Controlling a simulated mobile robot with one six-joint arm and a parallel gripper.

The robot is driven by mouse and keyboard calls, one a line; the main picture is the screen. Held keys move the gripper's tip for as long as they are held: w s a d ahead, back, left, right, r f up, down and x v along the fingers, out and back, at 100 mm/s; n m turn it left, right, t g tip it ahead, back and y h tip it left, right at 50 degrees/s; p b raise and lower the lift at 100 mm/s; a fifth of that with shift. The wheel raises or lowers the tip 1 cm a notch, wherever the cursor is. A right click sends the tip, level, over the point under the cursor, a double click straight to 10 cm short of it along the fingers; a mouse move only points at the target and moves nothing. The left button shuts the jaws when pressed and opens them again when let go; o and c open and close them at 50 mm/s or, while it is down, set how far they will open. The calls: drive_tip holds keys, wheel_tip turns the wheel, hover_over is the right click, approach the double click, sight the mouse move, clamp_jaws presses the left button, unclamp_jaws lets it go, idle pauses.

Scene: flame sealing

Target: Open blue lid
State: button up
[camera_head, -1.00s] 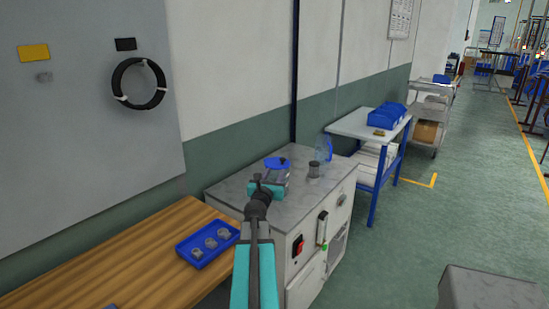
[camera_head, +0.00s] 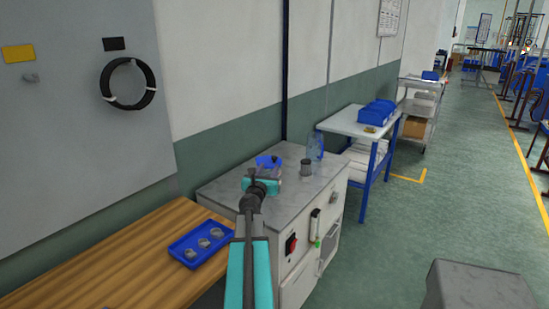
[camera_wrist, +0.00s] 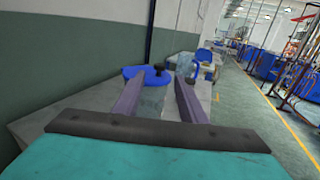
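The blue lid (camera_head: 268,160) is on a clear container on top of the grey-topped cabinet. Its outline looks angular and possibly tilted in the head view. In the wrist view the blue lid (camera_wrist: 133,72) lies partly behind the left finger, with a small dark knob near it. The clear container (camera_wrist: 151,103) shows between the fingers. My gripper (camera_wrist: 160,78) is open, its fingers apart on either side of the container. In the head view my teal gripper (camera_head: 262,185) hides the container's front. Whether a finger touches the lid cannot be told.
A dark cylinder (camera_head: 306,168) and a clear blue-edged object (camera_head: 316,147) stand to the right on the cabinet (camera_head: 240,197). A blue tray (camera_head: 200,245) with clear round parts lies on the wooden table (camera_head: 115,265) at left. A white side table (camera_head: 352,127) stands behind.

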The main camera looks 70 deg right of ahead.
sight(274, 157)
drive_tip(key=shift+w+d+p, duration=0.25)
drive_tip(key=shift+d+p, duration=0.1)
drive_tip(key=shift+d, duration=1.55)
drive_tip(key=shift+w+d+p, duration=0.25)
drive_tip(key=shift+d+p, duration=0.05)
drive_tip(key=shift+d, duration=1.55)
drive_tip(key=shift+w+d+p, duration=0.25)
drive_tip(key=shift+d+p, duration=0.1)
drive_tip(key=shift+d, duration=1.55)
drive_tip(key=shift+r, duration=0.1)
clamp_jaws()
